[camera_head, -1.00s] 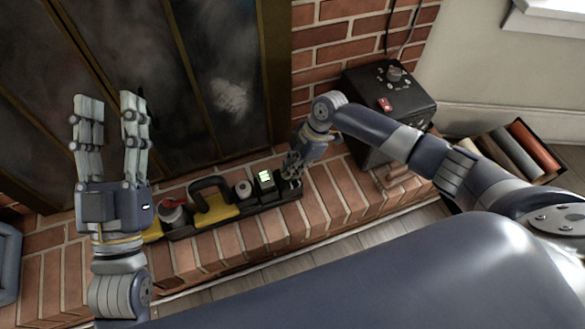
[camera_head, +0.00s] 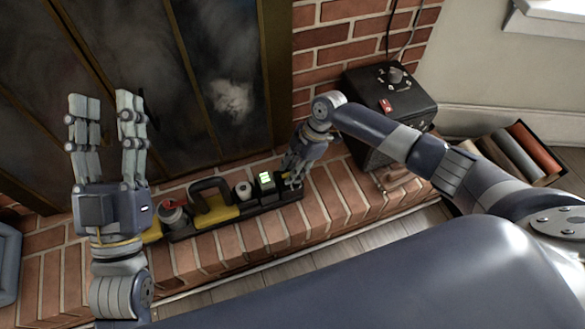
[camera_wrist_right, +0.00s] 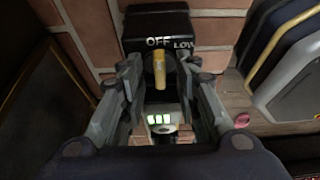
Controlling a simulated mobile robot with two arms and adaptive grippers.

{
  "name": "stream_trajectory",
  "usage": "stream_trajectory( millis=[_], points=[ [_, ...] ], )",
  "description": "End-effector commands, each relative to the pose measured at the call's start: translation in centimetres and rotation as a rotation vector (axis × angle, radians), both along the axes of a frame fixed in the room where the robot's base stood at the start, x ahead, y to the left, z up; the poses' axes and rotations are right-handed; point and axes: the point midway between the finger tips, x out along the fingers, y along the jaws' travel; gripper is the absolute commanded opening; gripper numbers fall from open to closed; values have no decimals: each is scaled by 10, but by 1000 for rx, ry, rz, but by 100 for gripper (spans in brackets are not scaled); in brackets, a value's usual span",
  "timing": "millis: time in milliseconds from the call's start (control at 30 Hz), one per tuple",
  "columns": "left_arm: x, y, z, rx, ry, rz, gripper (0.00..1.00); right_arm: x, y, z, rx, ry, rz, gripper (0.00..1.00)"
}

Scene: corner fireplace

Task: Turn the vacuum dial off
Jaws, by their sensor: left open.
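The vacuum dial, a dark knob with a yellow bar handle (camera_wrist_right: 160,80), shows in the right wrist view on a black panel (camera_wrist_right: 155,22) printed OFF and LOW. The bar stands nearly upright in the picture, its upper end just below OFF; I cannot tell which end is the pointer. My right gripper (camera_wrist_right: 160,72) has its fingers apart on either side of the dial; contact is not clear. In the head view my right gripper (camera_head: 290,180) is at the right end of a black tray and hides the dial. My left gripper (camera_head: 105,100) is open and empty, away at the left.
The black tray (camera_head: 290,197) on the brick hearth (camera_head: 335,190) holds a lit green display (camera_head: 265,177), a white roll (camera_head: 243,190) and a yellow tool (camera_head: 215,208). A black control box (camera_head: 410,103) stands behind my right arm. Glass fireplace doors (camera_head: 220,80) are behind.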

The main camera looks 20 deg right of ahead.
Motion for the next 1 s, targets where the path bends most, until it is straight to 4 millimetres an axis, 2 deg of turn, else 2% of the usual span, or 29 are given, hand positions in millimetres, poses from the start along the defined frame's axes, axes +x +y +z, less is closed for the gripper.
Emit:
stream_trajectory(
  millis=[167,267,500,700,833,1000],
  points=[
    [0,0,1,-1,-2,-1,42,1,-2,4,-1,-1,-1,30],
    [0,0,1,-1,-1,-1,42,1,-7,15,-1,-1,0,30],
    [0,0,1,-1,-1,-1,42,3,-26,62,-1,-4,1,30],
    [0,0,0,0,0,0,42,3,-40,95,-1,-2,-1,30],
    [0,0,0,0,0,0,42,3,-44,106,-1,0,1,30],
    [0,0,0,0,0,0,42,3,-46,111,0,1,0,30]
  ],
)
